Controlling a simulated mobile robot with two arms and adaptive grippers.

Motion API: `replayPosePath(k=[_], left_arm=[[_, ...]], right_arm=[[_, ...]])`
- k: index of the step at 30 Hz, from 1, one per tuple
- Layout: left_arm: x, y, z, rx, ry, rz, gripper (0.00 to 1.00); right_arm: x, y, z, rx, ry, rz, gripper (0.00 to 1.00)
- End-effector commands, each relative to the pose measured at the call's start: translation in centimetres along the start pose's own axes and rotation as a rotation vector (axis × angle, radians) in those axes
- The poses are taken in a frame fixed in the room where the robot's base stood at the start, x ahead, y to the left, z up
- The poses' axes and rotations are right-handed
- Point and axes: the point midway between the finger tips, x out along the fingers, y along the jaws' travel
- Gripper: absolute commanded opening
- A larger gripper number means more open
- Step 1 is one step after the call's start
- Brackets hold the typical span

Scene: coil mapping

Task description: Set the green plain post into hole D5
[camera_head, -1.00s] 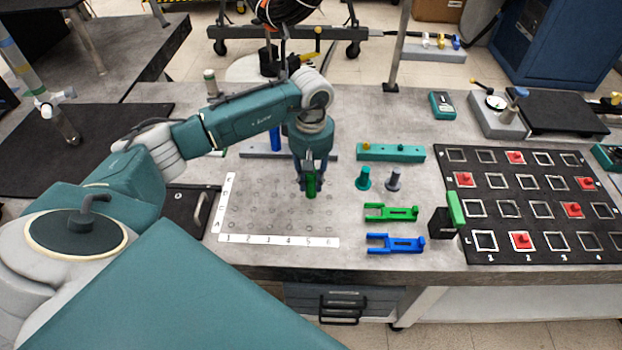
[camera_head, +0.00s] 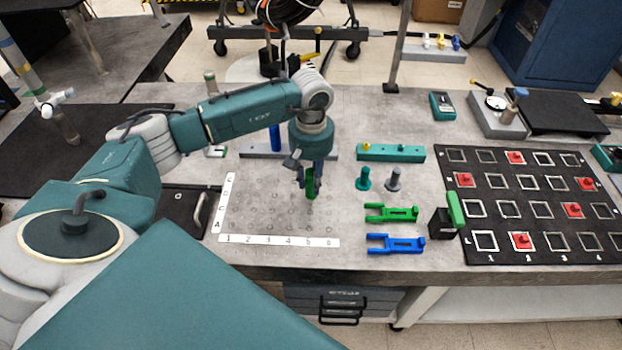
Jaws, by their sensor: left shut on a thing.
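The green plain post (camera_head: 310,184) stands upright between the fingers of my left gripper (camera_head: 309,180), which is shut on it. The post is over the right part of the hole grid (camera_head: 262,205), near columns 5 and 6. I cannot tell whether its lower end is in a hole or above the surface. The number strip (camera_head: 279,240) runs along the grid's front edge and the letter strip (camera_head: 224,203) along its left side. Hole D5 cannot be picked out; the gripper and post cover that part of the grid. My right gripper is not in view.
Right of the grid stand a teal peg (camera_head: 363,179) and a grey peg (camera_head: 393,180). A green fork piece (camera_head: 391,213) and a blue fork piece (camera_head: 396,244) lie in front of them. A teal block (camera_head: 390,153) lies behind. A black board (camera_head: 550,215) with red pieces is at the right.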

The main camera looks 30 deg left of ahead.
Motion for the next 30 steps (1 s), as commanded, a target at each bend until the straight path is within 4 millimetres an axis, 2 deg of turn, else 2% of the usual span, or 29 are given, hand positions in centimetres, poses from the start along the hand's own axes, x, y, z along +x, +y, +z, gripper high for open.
replayPosePath(k=[1,3,4,12,16,30], left_arm=[[0.1,0.0,0.1,0.000,-0.003,-0.001,0.30],[0.1,0.0,0.1,-0.001,-0.002,-0.001,0.44],[0.1,0.0,0.1,-0.001,-0.002,-0.001,0.46],[0.1,0.0,0.1,-0.003,-0.002,-0.002,0.46],[-0.9,0.0,0.0,-0.004,0.000,-0.001,0.46],[-10.0,0.1,-0.1,-0.003,0.001,0.001,0.46]], right_arm=[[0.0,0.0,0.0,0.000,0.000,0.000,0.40],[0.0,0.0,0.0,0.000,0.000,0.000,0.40],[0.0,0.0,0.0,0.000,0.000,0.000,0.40],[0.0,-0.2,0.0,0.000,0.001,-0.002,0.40],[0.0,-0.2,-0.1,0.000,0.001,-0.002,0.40],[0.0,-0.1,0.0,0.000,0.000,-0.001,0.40]])
